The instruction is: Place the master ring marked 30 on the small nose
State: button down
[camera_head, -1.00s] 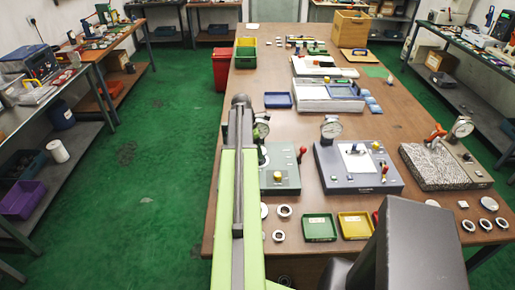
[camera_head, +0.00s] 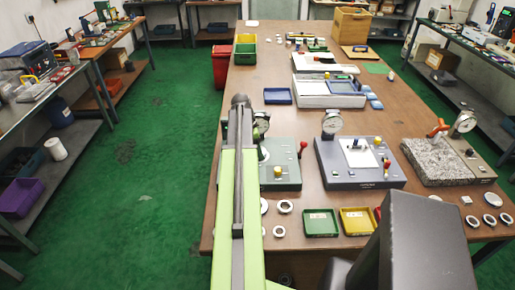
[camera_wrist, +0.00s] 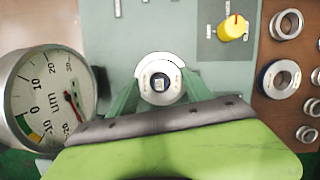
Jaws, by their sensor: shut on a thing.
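In the wrist view my gripper (camera_wrist: 160,88), with two green fingers, is shut on a pale metal ring (camera_wrist: 160,99). The ring is over the grey-green gauge plate (camera_wrist: 108,38). A dark round centre with a small light square shows inside the ring. I cannot tell whether the ring is around the nose or just above it, and no number is readable on it. In the head view my arm hides the gripper, the ring and part of the green gauge stand (camera_head: 284,178).
A dial gauge (camera_wrist: 45,95) is close on the left in the wrist view. A yellow knob (camera_wrist: 232,28) is at the upper right. Several loose rings, one blue-edged (camera_wrist: 278,78), lie on the brown bench at right. A grey gauge stand (camera_head: 360,172) stands beside the green one.

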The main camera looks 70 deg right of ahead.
jog(key=shift+f, duration=0.25)
jog(key=shift+c, duration=1.8)
grip_release()
jog(key=shift+r, duration=0.1)
jog(key=p+v, duration=1.6)
jog(key=v, duration=0.1)
jog(key=shift+r+p, duration=0.2)
jog(key=shift+p, duration=0.1)
jog(key=shift+s+a, duration=0.1)
